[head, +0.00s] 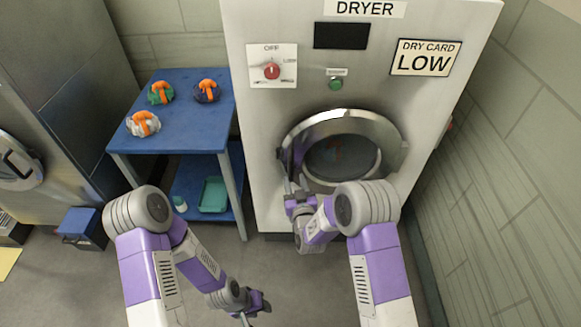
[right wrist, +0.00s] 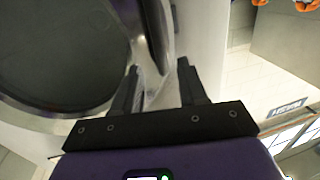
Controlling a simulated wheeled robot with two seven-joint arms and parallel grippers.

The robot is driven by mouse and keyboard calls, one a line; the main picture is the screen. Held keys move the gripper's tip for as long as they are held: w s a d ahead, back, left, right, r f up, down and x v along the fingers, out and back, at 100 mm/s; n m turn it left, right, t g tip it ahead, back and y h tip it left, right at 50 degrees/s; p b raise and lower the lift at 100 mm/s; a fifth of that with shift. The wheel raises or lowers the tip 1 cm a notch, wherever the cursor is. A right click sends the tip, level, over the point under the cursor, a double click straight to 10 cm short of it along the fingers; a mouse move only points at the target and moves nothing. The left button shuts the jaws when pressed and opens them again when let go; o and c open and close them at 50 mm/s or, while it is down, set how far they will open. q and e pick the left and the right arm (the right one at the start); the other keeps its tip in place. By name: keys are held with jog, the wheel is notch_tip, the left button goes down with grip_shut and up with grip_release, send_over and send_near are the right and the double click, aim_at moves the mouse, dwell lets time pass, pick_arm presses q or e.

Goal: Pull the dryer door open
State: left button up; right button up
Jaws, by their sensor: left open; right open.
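The dryer (head: 255,120) is a pale grey machine with a round door. The dryer door (head: 308,131) has a shiny metal ring around dark glass. My right gripper (head: 295,185) is open at the lower left edge of the door. In the right wrist view, a curved metal part at the door's edge (right wrist: 157,35) reaches between the open fingers of my right gripper (right wrist: 160,85). I cannot tell whether the fingers touch it, or whether the door stands ajar. My left gripper (head: 252,310) is open, low over the floor, away from the dryer.
A blue table (head: 185,105) left of the dryer holds several small items with orange parts. Its lower shelf holds a teal tray (head: 214,195). A grey wall (head: 500,150) stands close on the right. Another metal machine (head: 40,80) stands at the far left.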

aim_at(291, 167)
jog(key=shift+w+a+r, duration=0.15)
jog(key=shift+w+r, duration=0.1)
jog(key=shift+w, duration=0.15)
jog(key=shift+w+a+b, duration=0.2)
jog(key=shift+w, duration=0.9)
jog(key=shift+w+a+b, duration=0.2)
jog(key=shift+w+b, duration=0.05)
jog(key=shift+w, duration=0.9)
jog(key=shift+w+a+b, duration=0.2)
jog(key=shift+w, duration=0.9)
jog(key=shift+c, duration=0.3)
grip_shut()
